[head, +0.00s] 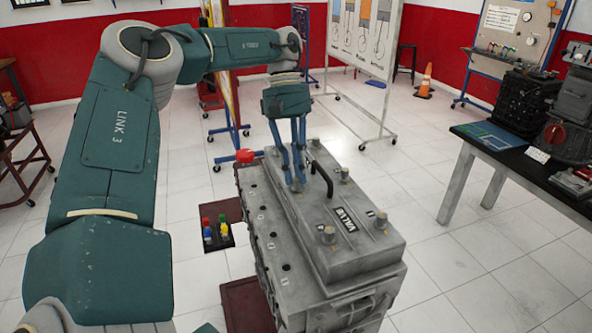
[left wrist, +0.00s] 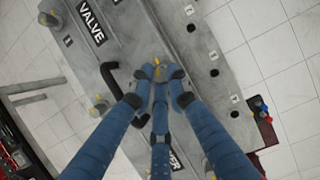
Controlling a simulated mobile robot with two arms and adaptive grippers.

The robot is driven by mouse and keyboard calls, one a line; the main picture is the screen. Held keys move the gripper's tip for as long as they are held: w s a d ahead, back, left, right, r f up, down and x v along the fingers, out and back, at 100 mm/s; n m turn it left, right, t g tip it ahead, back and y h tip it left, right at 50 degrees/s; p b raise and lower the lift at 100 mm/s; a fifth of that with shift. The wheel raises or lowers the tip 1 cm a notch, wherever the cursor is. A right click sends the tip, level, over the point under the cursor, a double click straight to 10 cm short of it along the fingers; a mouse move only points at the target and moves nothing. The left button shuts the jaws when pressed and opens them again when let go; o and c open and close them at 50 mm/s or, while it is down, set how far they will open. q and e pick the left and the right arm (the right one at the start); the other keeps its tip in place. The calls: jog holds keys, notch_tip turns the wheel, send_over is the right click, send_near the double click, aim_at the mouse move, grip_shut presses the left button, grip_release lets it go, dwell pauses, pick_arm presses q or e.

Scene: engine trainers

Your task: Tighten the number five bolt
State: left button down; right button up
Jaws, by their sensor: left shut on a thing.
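The grey engine block with its valve cover (head: 365,246) stands in the middle of the head view. The black VALVE label (head: 347,219) is on its top. Several bolts stand on the cover, such as one at the near left (head: 328,235) and one at the right (head: 381,221). My left gripper (head: 298,183) points down at the far left part of the cover. In the left wrist view its blue fingers (left wrist: 160,78) are shut around a bolt (left wrist: 157,67) with a yellowish top. The number beside that bolt is not readable. My right gripper is out of view.
A black curved handle (head: 322,178) rises from the cover close to the left gripper. A red knob (head: 245,156) sticks out at the block's left. A small tray of coloured pieces (head: 217,239) lies left of the block. A black-topped table (head: 520,168) stands at the right.

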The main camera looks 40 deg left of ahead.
pick_arm(q)
jog(key=c, duration=1.7)
grip_release()
jog(key=shift+v, duration=3.7)
jog(key=shift+a, duration=0.15)
